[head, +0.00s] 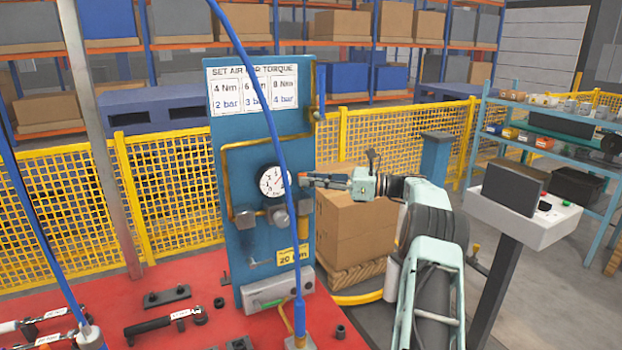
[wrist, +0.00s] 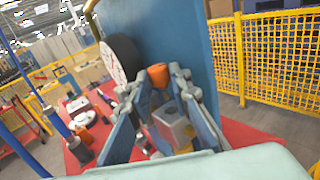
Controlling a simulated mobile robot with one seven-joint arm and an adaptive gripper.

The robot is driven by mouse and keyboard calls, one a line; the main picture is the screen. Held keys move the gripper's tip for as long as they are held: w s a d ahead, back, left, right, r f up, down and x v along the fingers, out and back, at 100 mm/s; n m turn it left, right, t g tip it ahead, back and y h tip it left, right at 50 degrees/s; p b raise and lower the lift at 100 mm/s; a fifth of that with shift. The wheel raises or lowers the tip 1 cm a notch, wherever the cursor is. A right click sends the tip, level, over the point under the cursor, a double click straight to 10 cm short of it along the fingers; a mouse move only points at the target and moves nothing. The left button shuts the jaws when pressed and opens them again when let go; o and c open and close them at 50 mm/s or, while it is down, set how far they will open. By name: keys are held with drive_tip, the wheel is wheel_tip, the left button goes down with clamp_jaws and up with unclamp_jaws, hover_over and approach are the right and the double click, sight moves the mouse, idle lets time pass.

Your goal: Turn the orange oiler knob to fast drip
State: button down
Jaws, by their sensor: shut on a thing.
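The orange oiler knob (wrist: 158,75) shows in the wrist view between the two fingertips of my gripper (wrist: 161,82). My gripper is shut on the knob. In the head view my gripper (head: 305,180) reaches in from the right, just right of the pressure gauge (head: 272,181). The knob is hidden behind the fingers there, so its turn position cannot be read.
The blue panel (head: 245,235) carries the gauge, pipes and a torque sign (head: 252,88). A blue hose (head: 284,140) hangs in front of it. The red table (head: 180,325) holds several tools. Cardboard boxes (head: 350,235) and yellow fencing (head: 170,200) stand behind.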

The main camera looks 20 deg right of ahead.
drive_tip(key=c, duration=2)
unclamp_jaws()
drive_tip(key=shift+c, duration=0.2)
drive_tip(key=b, duration=0.1)
drive_tip(key=t+b, duration=0.1)
drive_tip(key=b, duration=0.1)
drive_tip(key=shift+s+a+f+m+h, duration=0.1)
drive_tip(key=shift+f+m+h, duration=0.15)
drive_tip(key=shift+m+h, duration=0.15)
drive_tip(key=m+t+h+b, duration=0.1)
drive_tip(key=b, duration=0.3)
drive_tip(key=m+t+h+b, duration=0.1)
drive_tip(key=h+b, duration=0.1)
drive_tip(key=b, duration=0.2)
drive_tip(key=m+t+h+b, duration=0.1)
drive_tip(key=t+b, duration=0.1)
drive_tip(key=b, duration=0.2)
drive_tip(key=shift+s+a+m+h, duration=0.25)
drive_tip(key=shift+a+m+h, duration=0.1)
drive_tip(key=shift+m+h, duration=0.05)
